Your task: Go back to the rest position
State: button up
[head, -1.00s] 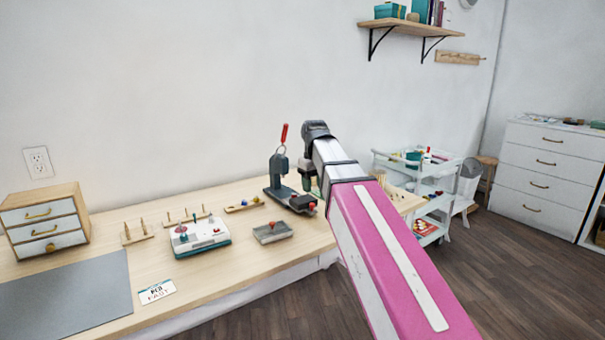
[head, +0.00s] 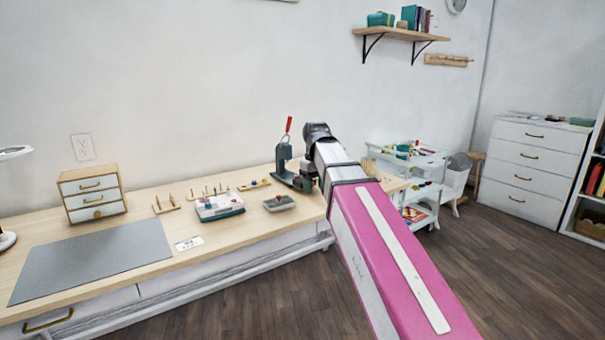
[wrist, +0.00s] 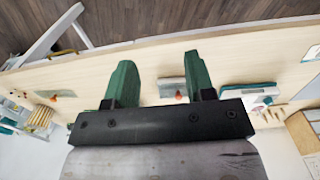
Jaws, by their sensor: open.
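My gripper (wrist: 162,82) shows in the wrist view with two green fingers spread apart and nothing between them that it holds. It is above the wooden table (wrist: 230,60), apart from the things on it. In the head view my pink and white arm reaches out to the table's right end, and the fingers are mostly hidden by the arm. A grey press with a red handle (head: 283,158) stands just left of the arm's end. A grey tray (head: 279,202) with a small red-topped item lies left of it; the tray also shows in the wrist view (wrist: 170,87).
A white and teal box (head: 219,207), peg racks (head: 165,205), a small drawer cabinet (head: 92,192) and a grey mat (head: 90,262) occupy the table. A white cart (head: 415,165) stands beyond its right end. The wooden floor (head: 300,290) in front is clear.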

jog(key=s+d+f+m, duration=0.2)
jog(key=s+d+f, duration=0.2)
jog(key=f, duration=0.8)
jog(key=s+d+f+m, duration=0.2)
jog(key=s+d+f, duration=0.2)
jog(key=f, duration=0.8)
jog(key=s+d+f+m, duration=0.2)
jog(key=s+d+f, duration=0.2)
jog(key=f, duration=0.8)
jog(key=d, duration=0.2)
jog(key=shift+d+m, duration=0.4)
